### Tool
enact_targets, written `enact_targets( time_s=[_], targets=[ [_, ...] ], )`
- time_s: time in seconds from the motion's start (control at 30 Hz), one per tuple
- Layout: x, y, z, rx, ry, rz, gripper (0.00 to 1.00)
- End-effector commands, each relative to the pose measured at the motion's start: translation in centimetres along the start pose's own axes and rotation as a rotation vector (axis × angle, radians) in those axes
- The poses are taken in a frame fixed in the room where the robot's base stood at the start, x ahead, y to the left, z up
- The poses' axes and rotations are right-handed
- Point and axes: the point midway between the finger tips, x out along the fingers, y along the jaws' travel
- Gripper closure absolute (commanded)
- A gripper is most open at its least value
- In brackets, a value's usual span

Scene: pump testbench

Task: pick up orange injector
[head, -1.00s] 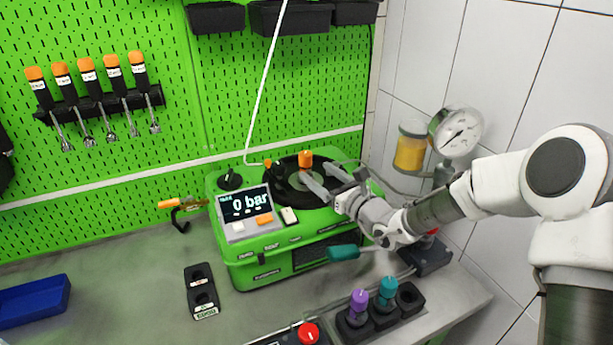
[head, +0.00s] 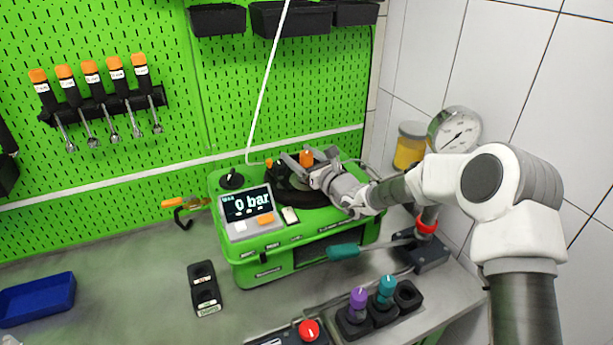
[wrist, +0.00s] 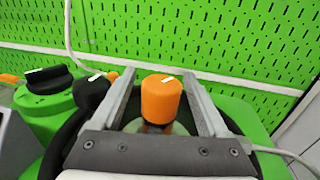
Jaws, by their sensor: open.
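The orange injector (head: 306,158) stands upright on the round black top of the green pump testbench (head: 262,268). In the wrist view the orange injector (wrist: 161,98) shows its orange cap between the two fingers, with a gap on each side. My gripper (head: 300,160) is open around the injector; in the wrist view my gripper (wrist: 160,88) has a grey finger to the left and one to the right of the cap. The injector's lower part is hidden behind the gripper body.
A black knob (head: 231,179) and a display reading 0 bar (head: 246,204) are on the pump's left. A pressure gauge (head: 455,132) and an amber container (head: 410,146) stand at the right by the wall. Purple (head: 358,298) and teal (head: 387,289) pieces stand in a black holder in front.

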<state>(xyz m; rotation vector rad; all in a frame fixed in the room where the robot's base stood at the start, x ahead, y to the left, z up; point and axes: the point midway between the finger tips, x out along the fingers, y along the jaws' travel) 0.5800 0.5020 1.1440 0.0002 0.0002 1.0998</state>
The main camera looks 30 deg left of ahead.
Motion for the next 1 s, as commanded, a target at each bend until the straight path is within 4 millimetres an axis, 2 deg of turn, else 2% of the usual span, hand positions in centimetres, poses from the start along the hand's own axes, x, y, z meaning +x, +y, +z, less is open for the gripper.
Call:
enact_targets(
  time_s=[0.17,0.2,0.6,1.0],
  targets=[
    [0.01,-0.01,-0.02,0.0,0.0,0.0,0.23],
    [0.0,-0.01,-0.02,0.0,0.0,0.0,0.27],
    [-0.02,-0.02,0.0,0.0,0.0,0.0,0.99],
    [-0.03,-0.02,0.01,0.0,0.0,0.0,1.0]
  ],
)
